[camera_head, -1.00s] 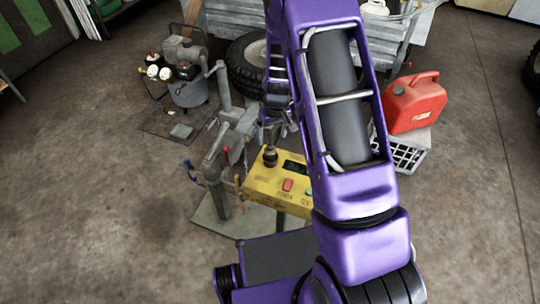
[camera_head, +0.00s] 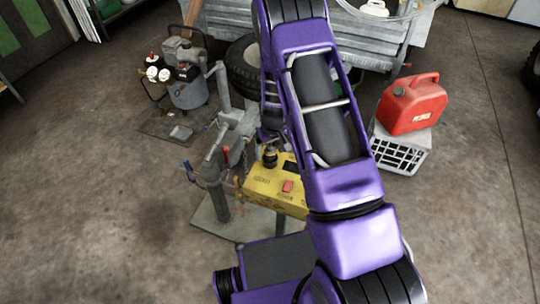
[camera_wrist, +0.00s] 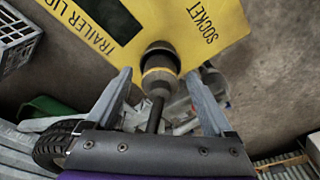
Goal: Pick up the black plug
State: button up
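The black plug (camera_wrist: 158,72) sits upright at the socket end of the yellow control box (camera_wrist: 215,25), with a tan band around it and a dark cable trailing from it. It also shows in the head view as a small dark knob (camera_head: 270,158) on the yellow box (camera_head: 262,190). My gripper (camera_wrist: 158,74) is open, with one finger on each side of the plug. Gaps show between both fingers and the plug, so it is not gripped. In the head view my gripper is mostly hidden behind my purple arm.
A grey metal post stand (camera_head: 222,180) is beside the box. A red fuel can (camera_head: 412,105) rests on a grey crate (camera_head: 400,150) at the right. An air compressor (camera_head: 186,85) and a tire (camera_head: 245,65) stand behind. The concrete floor at left is clear.

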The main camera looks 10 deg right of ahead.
grip_shut()
dwell(0.3)
notch_tip(320, 180, up, 10)
jog(key=shift+p, duration=0.65)
